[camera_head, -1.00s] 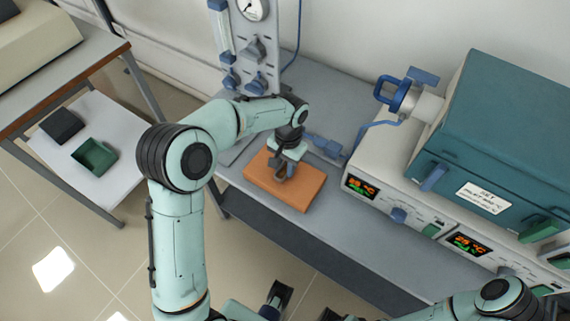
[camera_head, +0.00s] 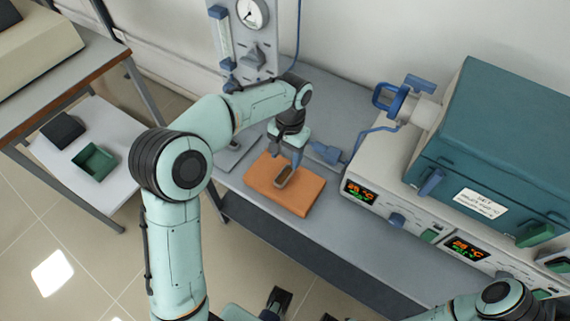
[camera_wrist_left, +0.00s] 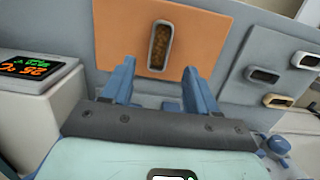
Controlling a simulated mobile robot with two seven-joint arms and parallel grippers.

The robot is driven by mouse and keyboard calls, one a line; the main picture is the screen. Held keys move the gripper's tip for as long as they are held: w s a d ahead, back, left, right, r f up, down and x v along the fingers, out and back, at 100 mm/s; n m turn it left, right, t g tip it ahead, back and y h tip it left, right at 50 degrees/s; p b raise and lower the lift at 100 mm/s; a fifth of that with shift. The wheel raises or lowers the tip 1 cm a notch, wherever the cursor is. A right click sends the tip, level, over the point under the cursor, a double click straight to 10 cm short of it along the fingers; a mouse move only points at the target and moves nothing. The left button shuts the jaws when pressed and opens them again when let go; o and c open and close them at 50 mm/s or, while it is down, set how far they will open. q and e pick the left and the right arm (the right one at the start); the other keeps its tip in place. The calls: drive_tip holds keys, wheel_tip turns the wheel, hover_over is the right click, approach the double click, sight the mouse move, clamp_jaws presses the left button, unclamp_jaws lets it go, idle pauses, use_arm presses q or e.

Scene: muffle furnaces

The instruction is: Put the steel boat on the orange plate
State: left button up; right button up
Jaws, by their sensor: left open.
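The steel boat (camera_head: 285,177), a small oblong metal tray with brownish contents, lies on the orange plate (camera_head: 264,178) on the grey bench. In the left wrist view the boat (camera_wrist_left: 160,46) lies flat on the orange plate (camera_wrist_left: 205,30), with plate visible all around it. My left gripper (camera_head: 285,154) is just behind the boat in the head view. Its blue fingers are apart and empty, and the left wrist view shows the gripper (camera_wrist_left: 159,68) with the boat ahead of the gap between its fingertips. My right gripper is out of view.
A grey plate (camera_wrist_left: 245,78) beside the orange one holds several similar boats. Furnace controllers (camera_head: 400,195) and a teal furnace (camera_head: 500,130) stand to the right. A gas panel (camera_head: 245,45) stands behind. A side shelf (camera_head: 120,125) holds a green tray (camera_head: 94,161).

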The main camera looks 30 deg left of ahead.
use_arm(q)
drive_tip(key=r, duration=0.4)
drive_tip(key=shift+w+r+p, duration=0.25)
drive_tip(key=shift+r+p, duration=0.1)
drive_tip(key=shift+r, duration=0.05)
